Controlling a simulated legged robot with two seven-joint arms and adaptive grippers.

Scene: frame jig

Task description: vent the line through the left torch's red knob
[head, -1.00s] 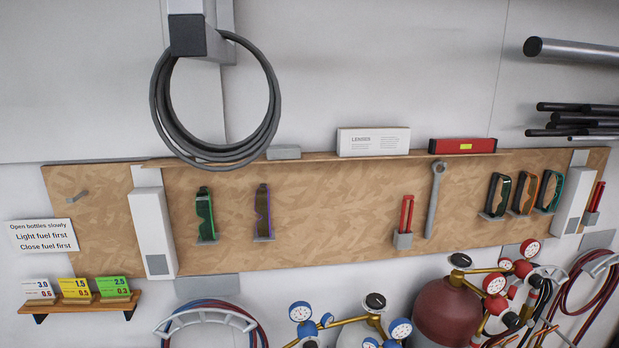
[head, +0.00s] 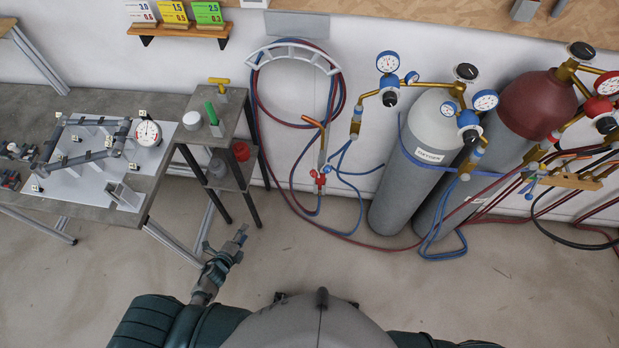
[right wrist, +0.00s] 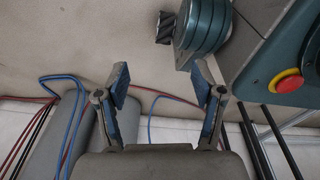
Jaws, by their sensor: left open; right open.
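The left torch (head: 322,155) hangs upright in front of the wall, below and right of the left hose hanger, with an orange piece at its top. Its small red knobs (head: 319,178) sit at its lower end, where red and blue hoses join; which red knob is which is too small to tell. My left gripper (head: 236,241) is open and empty over the floor, left of and lower in the picture than the torch. My right gripper (right wrist: 164,88) is open and empty in the right wrist view, with hoses behind it; it is outside the head view.
A grey oxygen cylinder (head: 402,195) and a maroon-topped cylinder (head: 540,105) with gauges stand right of the torch. A small shelf stand (head: 235,115) and a workbench (head: 150,185) with a frame jig are at left. Hoses trail across the floor by the wall. The floor in front is clear.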

